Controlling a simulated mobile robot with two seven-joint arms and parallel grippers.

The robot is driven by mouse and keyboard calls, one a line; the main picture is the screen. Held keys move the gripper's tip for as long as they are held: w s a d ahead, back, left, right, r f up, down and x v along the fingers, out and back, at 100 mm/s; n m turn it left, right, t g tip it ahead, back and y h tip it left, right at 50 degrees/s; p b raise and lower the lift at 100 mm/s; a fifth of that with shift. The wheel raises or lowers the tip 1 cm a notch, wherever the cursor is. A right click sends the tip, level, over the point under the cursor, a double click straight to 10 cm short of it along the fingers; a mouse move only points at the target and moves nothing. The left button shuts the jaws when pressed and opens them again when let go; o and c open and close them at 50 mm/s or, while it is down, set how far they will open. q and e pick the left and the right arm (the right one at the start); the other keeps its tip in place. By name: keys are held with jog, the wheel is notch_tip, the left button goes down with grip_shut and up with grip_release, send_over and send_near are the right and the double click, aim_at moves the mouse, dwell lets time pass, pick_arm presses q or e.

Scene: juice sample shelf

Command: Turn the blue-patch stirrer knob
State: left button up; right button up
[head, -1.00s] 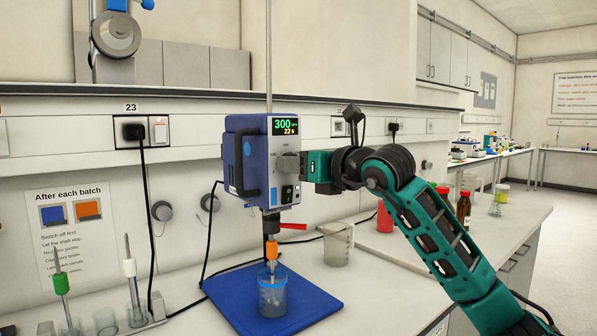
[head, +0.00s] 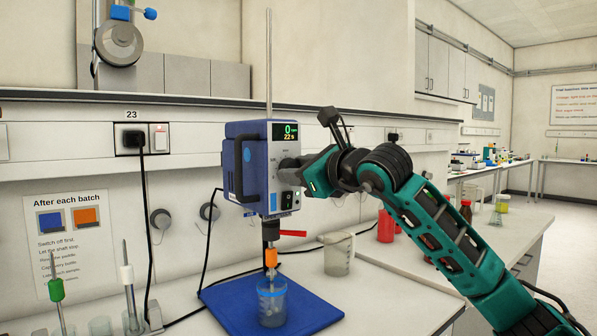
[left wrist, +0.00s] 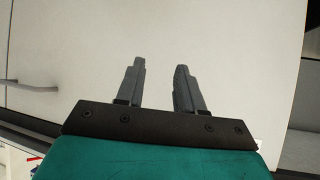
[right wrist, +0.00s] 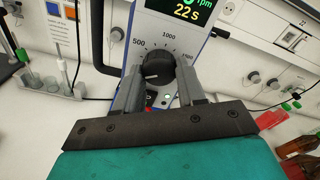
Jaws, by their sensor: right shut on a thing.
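The blue stirrer (head: 240,150) stands on its rod with a small light blue patch on its side. Its display (head: 287,131) reads 0 and 22 s. The dark round knob (right wrist: 158,72) is on the stirrer's front, with a white pointer line toward the left of its 500–1500 scale. My right gripper (right wrist: 160,80) is shut on this knob, one finger on each side. In the head view the right gripper (head: 296,165) hides most of the knob. My left gripper (left wrist: 160,72) is open and empty before a pale cabinet face; it is outside the head view.
Black cords run behind. Tubes with stirring rods stand at the left.

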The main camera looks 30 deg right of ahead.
pick_arm(q)
jog(key=shift+d, duration=0.1)
jog(key=shift+w+r, duration=0.15)
jog(key=shift+w, duration=0.05)
pick_arm(e)
jog(key=o, duration=1.1)
jog(key=shift+c, duration=0.2)
pick_arm(q)
jog(key=d+f+b, duration=0.1)
jog(key=b, duration=0.1)
jog(key=w+d+b, duration=0.1)
jog(key=b, duration=0.1)
jog(key=shift+f+h+b, duration=0.3)
jog(key=shift+f+b, duration=0.05)
pick_arm(e)
jog(key=s+r, duration=0.1)
jog(key=s, duration=1.1)
jog(key=shift+s+d, duration=0.4)
jog(key=shift+d, duration=0.05)
pick_arm(q)
jog(key=shift+a+f, duration=0.1)
